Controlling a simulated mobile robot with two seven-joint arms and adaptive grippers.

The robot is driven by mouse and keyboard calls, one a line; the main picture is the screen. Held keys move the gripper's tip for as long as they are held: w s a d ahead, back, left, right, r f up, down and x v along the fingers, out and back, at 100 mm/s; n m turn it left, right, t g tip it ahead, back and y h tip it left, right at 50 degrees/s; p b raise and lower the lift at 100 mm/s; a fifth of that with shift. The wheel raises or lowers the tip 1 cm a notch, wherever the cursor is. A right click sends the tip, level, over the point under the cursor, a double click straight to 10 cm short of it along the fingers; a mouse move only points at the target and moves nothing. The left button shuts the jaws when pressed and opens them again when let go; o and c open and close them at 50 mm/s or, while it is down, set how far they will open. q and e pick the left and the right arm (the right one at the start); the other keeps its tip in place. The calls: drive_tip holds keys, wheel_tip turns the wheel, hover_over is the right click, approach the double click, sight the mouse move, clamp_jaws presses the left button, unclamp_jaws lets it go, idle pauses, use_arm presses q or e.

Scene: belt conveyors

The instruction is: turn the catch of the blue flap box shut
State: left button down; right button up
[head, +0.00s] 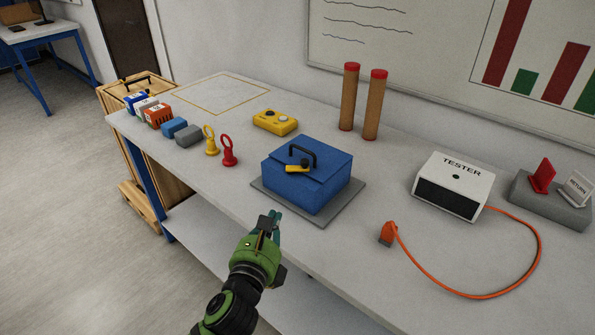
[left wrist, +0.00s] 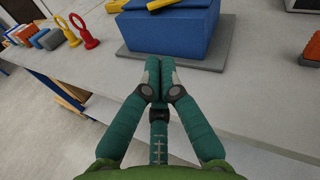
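The blue flap box (head: 308,183) stands closed on a grey base plate (head: 343,204) on the table. Its lid carries a black handle (head: 304,149). A yellow catch (head: 295,169) with a dark knob sits at the lid's front edge, lying roughly level. My left gripper (head: 271,220) is in front of the box at the table's front edge, apart from it. In the left wrist view, the gripper's fingers (left wrist: 160,66) meet with nothing between them, and the blue box (left wrist: 168,32) is just beyond. The yellow catch (left wrist: 160,4) is cut off at the top edge. My right gripper is not in view.
Red and yellow ring-topped pieces (head: 229,151) and several small blocks (head: 173,127) stand left of the box. A yellow control box (head: 275,122) and two red-capped tubes (head: 348,97) are behind. A tester (head: 453,186) with an orange cable stands right.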

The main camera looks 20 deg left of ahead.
sight(298, 182)
use_arm(q)
drive_tip(key=w+m, duration=0.1)
drive_tip(key=w, duration=0.4)
drive_tip(key=w+r+m+p, duration=0.1)
drive_tip(key=w, duration=0.4)
drive_tip(key=w+r+m+t, duration=0.1)
drive_tip(key=w, duration=0.4)
drive_tip(key=shift+m+h+p, duration=0.3)
drive_tip(key=shift+h+p, duration=0.1)
